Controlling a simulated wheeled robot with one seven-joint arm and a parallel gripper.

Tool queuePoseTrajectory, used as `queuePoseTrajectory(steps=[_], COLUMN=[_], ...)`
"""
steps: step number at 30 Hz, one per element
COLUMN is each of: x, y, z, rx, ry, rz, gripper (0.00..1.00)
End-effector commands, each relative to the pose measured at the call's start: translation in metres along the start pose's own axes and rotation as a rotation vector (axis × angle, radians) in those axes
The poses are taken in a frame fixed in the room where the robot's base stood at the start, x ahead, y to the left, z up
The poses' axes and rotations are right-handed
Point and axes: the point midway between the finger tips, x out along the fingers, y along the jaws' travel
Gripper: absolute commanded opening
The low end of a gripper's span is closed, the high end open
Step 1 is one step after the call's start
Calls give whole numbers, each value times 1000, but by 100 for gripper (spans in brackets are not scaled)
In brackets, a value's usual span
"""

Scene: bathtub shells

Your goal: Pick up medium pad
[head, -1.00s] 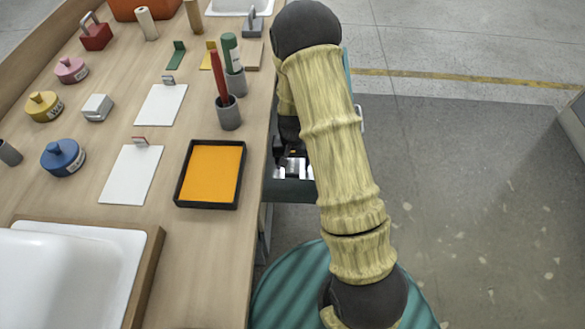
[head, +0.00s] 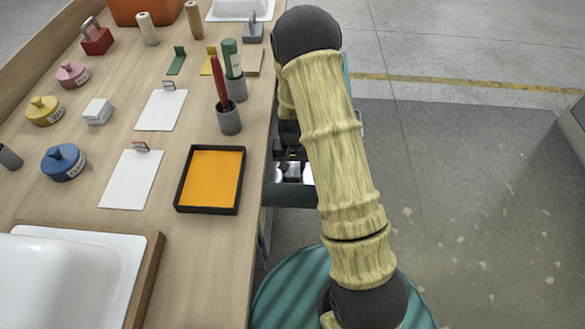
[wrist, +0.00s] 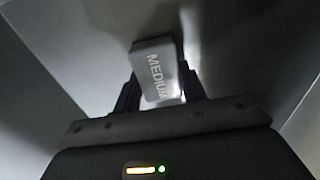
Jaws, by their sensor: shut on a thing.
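The medium pad (wrist: 157,66) is a grey block with the word MEDIUM on its face. In the wrist view it sits between the two dark fingers of my gripper (wrist: 160,90), which is shut on it. Grey walls surround it, and the pad looks tilted a little in the view. In the head view my arm reaches down beside the counter's right edge, over an open drawer (head: 291,195). My gripper and the pad cannot be made out clearly there.
The counter (head: 215,260) stands left of my arm. On it are an orange tray (head: 211,179), white sheets (head: 131,180), a grey cup with a red tool (head: 228,118), and several lidded jars (head: 63,163). The floor to the right is clear.

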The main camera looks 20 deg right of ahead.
Motion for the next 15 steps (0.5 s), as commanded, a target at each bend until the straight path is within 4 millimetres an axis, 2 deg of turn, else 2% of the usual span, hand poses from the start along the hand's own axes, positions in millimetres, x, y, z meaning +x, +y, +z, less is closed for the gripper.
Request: queuePoseTrajectory(steps=[5,15], x=[-17,-53], y=[4,24], z=[-15,-85], rx=[1,3], ry=[4,3], rz=[0,0], gripper=[19,19])
